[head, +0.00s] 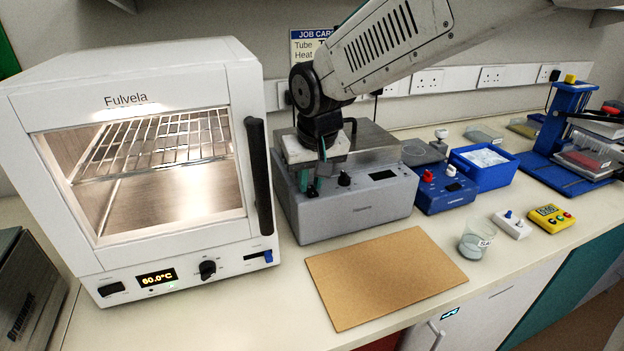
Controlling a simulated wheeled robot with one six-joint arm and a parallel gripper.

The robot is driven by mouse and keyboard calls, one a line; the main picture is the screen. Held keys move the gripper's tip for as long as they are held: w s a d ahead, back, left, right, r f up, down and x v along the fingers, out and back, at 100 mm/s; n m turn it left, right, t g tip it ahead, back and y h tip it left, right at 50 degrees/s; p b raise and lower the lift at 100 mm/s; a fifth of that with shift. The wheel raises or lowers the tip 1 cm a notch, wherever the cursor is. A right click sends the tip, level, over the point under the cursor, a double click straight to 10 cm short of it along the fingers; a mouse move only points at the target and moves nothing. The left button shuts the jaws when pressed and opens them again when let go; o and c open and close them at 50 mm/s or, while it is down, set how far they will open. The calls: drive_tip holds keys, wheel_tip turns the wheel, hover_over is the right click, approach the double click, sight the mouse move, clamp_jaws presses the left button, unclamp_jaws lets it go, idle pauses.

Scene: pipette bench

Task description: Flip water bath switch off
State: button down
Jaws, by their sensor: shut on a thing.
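The water bath (358,212) is a grey box with a metal lid, standing right of the white oven. Its front panel carries a black knob (344,179) and a dark display (383,175). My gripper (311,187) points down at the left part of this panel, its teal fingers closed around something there. That spot is where the water bath's switch appears to be; the fingers hide it, so I cannot see its position.
The white oven (150,247) stands close on the left, its black door handle (259,175) near my gripper. A brown board (385,277) lies in front. A blue device (445,194), a blue tray (483,178) and a beaker (475,243) are right.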

sight(312, 191)
drive_tip(key=shift+w+g, duration=0.2)
drive_tip(key=shift+g, duration=0.6)
drive_tip(key=c, duration=1.3)
unclamp_jaws()
drive_tip(key=r, duration=0.5)
drive_tip(key=s+r, duration=0.1)
drive_tip(key=r, duration=0.1)
drive_tip(key=shift+d+r, duration=0.1)
drive_tip(key=shift+r, duration=0.25)
